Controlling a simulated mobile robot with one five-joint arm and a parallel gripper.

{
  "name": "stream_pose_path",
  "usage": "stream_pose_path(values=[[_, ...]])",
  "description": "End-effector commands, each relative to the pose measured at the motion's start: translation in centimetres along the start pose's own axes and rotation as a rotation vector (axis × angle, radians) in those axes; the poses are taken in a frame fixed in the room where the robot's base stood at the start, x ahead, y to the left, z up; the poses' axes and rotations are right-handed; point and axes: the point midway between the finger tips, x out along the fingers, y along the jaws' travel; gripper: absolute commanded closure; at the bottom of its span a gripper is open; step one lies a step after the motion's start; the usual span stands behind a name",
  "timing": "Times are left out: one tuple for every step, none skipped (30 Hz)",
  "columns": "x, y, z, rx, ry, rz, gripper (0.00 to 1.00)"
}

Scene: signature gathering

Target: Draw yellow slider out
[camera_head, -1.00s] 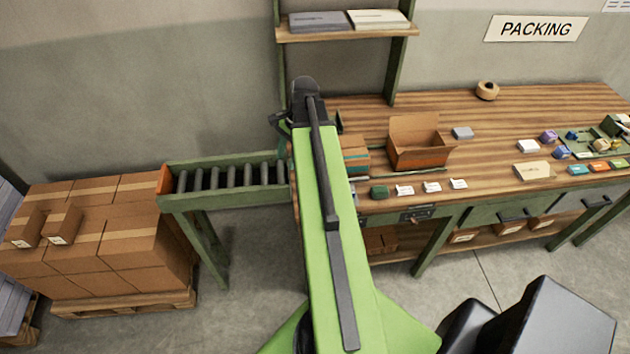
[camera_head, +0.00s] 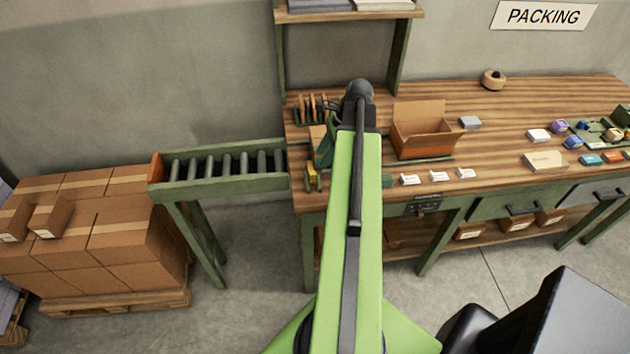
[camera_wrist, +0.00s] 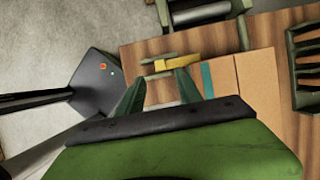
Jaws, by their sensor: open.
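The yellow slider (camera_wrist: 177,63) shows in the wrist view as a small yellow piece near the wooden bench's edge. It also shows as a small yellow shape (camera_head: 311,176) at the bench's left front corner in the head view. My gripper (camera_wrist: 158,80) is open, with its two green fingers spread and pointing toward the slider. The slider lies just beyond the fingertips, mostly ahead of the right finger in the wrist view. Nothing shows between the fingers but bench and floor. In the head view my arm hides part of the bench around the gripper.
A slotted rack (camera_head: 311,109) and a cardboard box with a teal strip (camera_wrist: 238,78) are close by. The roller conveyor (camera_head: 226,187) meets the bench's left end. An open carton (camera_head: 423,140) and white cards (camera_head: 438,177) are to the right. A dark panel (camera_wrist: 97,76) is left of the fingers.

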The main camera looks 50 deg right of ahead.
Motion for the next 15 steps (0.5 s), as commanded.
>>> stream_pose_path(values=[[2.3, 0.0, -0.4, -0.002, 0.000, 0.000, 0.58], [3.0, 0.0, -0.4, -0.002, 0.000, 0.000, 0.58], [3.8, 0.0, -0.4, -0.002, 0.000, 0.000, 0.58], [4.4, 0.0, -0.4, -0.002, 0.000, 0.000, 0.58], [5.0, 0.0, -0.4, -0.002, 0.000, 0.000, 0.58], [5.7, 0.0, -0.3, -0.002, 0.000, 0.000, 0.58], [6.1, 0.0, -0.3, -0.002, 0.000, -0.001, 0.58], [6.5, 0.0, -0.3, -0.001, 0.000, -0.001, 0.58], [7.0, 0.0, -0.2, -0.001, 0.000, -0.001, 0.58], [7.3, 0.0, -0.2, -0.001, 0.000, -0.001, 0.58], [7.5, 0.0, -0.2, -0.001, 0.000, -0.001, 0.58], [7.7, 0.0, -0.2, -0.001, 0.000, -0.001, 0.58], [7.9, 0.0, -0.1, -0.001, 0.000, -0.001, 0.58], [7.9, 0.0, -0.1, -0.001, 0.000, -0.001, 0.58], [8.0, 0.0, -0.1, -0.001, 0.000, -0.001, 0.58]])
